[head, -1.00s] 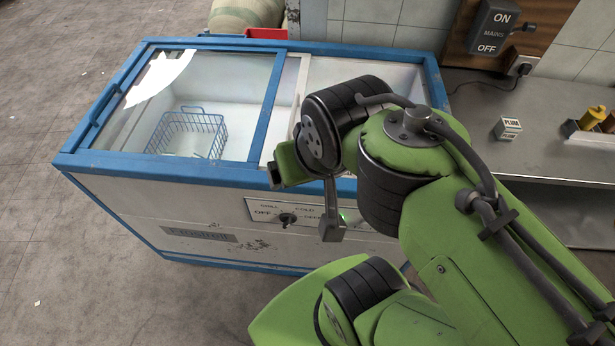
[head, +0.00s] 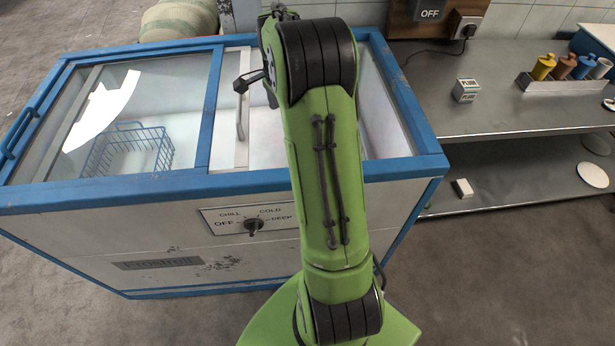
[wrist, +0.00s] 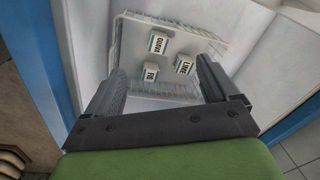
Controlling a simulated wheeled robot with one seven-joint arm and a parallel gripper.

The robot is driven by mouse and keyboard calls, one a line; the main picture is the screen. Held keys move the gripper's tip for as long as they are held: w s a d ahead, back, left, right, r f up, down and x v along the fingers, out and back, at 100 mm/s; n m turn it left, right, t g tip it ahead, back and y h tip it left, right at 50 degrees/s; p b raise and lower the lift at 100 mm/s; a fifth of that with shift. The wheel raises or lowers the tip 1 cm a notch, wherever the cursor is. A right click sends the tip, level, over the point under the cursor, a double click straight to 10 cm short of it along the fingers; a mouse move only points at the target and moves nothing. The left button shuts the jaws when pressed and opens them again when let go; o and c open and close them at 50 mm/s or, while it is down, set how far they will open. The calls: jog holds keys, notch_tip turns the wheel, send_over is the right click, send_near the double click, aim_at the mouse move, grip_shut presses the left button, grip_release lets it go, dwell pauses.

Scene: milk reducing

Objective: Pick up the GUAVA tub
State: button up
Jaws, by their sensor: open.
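The GUAVA tub (wrist: 157,41) is a small white tub with a dark label, in a white wire basket (wrist: 135,88) inside the freezer. It is the farthest of three tubs in the wrist view. The FIG tub (wrist: 151,71) is nearer, just below it in the picture, and the LIME tub (wrist: 184,65) is to its right. My gripper (wrist: 160,67) is open and empty, pointing down toward the basket, with the tubs showing between and beyond its fingers.
The blue-rimmed chest freezer (head: 215,183) is open on its right side. A sliding glass lid (head: 150,110) covers the left, above a blue wire basket (head: 125,150). A steel bench (head: 510,110) at right holds a PLUM box (head: 466,90) and a rack of bottles (head: 563,85).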

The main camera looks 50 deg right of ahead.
jog(key=d+f+m+b, duration=0.1)
jog(key=d+f+m, duration=0.1)
jog(key=f, duration=0.5)
jog(key=d+f+m+b, duration=0.1)
jog(key=d+f+b, duration=0.1)
jog(key=f, duration=0.6)
jog(key=s+d+f+m+b, duration=0.1)
jog(key=d+f+m, duration=0.1)
jog(key=d+f, duration=0.2)
notch_tip(320, 180, down, 3)
jog(key=shift+f+m+g+y, duration=0.15)
jog(key=shift+m+g+y, duration=0.15)
jog(key=shift+g+y, duration=0.1)
notch_tip(320, 180, down, 6)
jog(key=b, duration=0.2)
jog(key=shift+a+b, duration=0.1)
jog(key=shift+b, duration=0.2)
jog(key=shift+s, duration=0.1)
jog(key=shift+c, duration=0.3)
jog(key=c, duration=1)
